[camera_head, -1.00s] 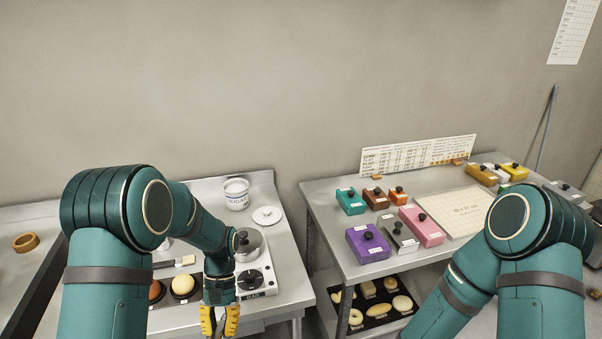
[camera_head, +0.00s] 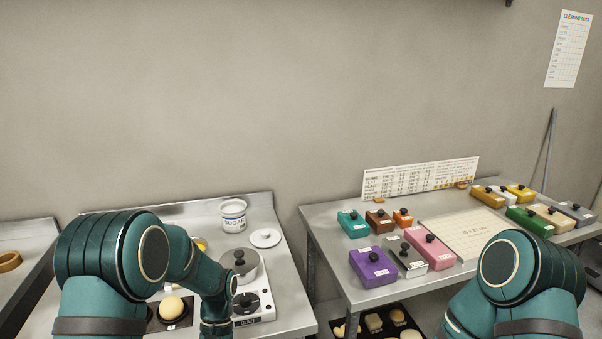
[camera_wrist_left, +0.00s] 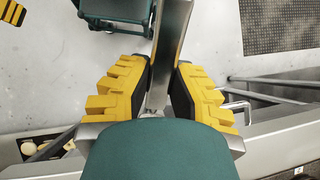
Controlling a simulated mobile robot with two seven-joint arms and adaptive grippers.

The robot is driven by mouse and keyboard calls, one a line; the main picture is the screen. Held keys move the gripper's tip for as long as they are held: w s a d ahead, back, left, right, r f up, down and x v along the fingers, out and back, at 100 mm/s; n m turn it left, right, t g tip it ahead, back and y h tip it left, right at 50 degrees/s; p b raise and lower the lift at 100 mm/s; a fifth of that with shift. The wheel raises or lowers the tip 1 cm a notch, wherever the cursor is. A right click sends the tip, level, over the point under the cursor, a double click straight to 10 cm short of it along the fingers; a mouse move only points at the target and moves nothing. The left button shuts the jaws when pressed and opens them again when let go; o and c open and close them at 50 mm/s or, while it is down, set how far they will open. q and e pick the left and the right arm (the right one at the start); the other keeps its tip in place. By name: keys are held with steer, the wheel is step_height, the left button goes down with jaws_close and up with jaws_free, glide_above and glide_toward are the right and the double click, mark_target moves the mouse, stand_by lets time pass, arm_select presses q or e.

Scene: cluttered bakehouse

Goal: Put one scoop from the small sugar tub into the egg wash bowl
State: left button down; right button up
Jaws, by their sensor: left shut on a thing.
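The small sugar tub (camera_head: 233,217) is white with a blue SUGAR label. It stands open at the back of the left steel table, with its round white lid (camera_head: 265,238) lying beside it. A bit of yellow (camera_head: 201,243), perhaps the egg wash bowl, shows behind my left arm, which hides most of it. My left gripper (camera_wrist_left: 163,82) is shut on a flat metal handle (camera_wrist_left: 172,40), probably the scoop's. The scoop's far end is not clear. In the head view this gripper is below the frame. My right gripper is not visible.
A lidded steel pot (camera_head: 243,268) stands on a white hotplate (camera_head: 252,306) right of my left forearm. A round bun (camera_head: 172,306) sits on a dark tray. Coloured boxes with black knobs, such as a purple one (camera_head: 372,268), crowd the right table. A gap separates the tables.

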arm_select(q)
step_height(320, 180, up, 2)
steer(key=shift+r+p, duration=0.15)
steer(key=shift+p, duration=0.6)
steer(key=shift+r+p, duration=1.75)
steer(key=shift+r, duration=0.55)
steer(key=shift+f, duration=0.15)
